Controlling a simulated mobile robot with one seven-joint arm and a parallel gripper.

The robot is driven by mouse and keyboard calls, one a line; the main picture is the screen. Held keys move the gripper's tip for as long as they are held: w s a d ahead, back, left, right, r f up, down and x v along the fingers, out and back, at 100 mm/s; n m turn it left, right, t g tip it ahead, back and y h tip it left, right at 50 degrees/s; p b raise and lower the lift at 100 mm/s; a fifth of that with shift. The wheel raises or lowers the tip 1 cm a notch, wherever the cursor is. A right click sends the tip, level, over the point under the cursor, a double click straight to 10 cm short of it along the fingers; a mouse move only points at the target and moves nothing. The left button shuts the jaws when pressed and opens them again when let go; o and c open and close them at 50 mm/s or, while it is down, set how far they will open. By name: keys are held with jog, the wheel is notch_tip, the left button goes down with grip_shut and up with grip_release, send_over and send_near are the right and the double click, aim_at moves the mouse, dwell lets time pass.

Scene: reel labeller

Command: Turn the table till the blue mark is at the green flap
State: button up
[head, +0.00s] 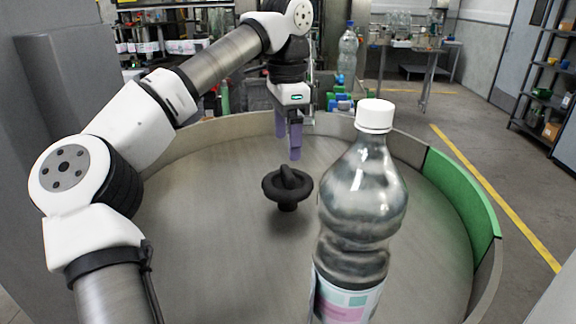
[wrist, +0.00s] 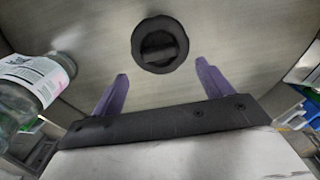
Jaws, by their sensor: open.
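The round grey table (head: 215,245) has a low wall around it. A black knob (head: 287,188) with a raised bar across its top stands near its middle; it also shows in the wrist view (wrist: 160,45). The green flap (head: 460,190) is part of the wall on the right. I can make out no blue mark on the table; the large bottle hides part of the surface. My gripper (head: 290,140) has purple fingers pointing down, above and just behind the knob. In the wrist view its fingers (wrist: 162,75) are apart with nothing between them, and the knob is beyond their tips.
A clear bottle (head: 360,200) with a white cap and a pink and green label stands tall in the right foreground. A labelled bottle (wrist: 35,90) shows at the left of the wrist view. Another bottle (head: 347,55) stands behind the wall. The table surface around the knob looks clear.

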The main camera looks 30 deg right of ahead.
aim_at(287, 170)
notch_tip(287, 170, down, 7)
jog(key=shift+r+p, duration=0.1)
jog(key=shift+p, duration=0.6)
jog(key=c, duration=1.4)
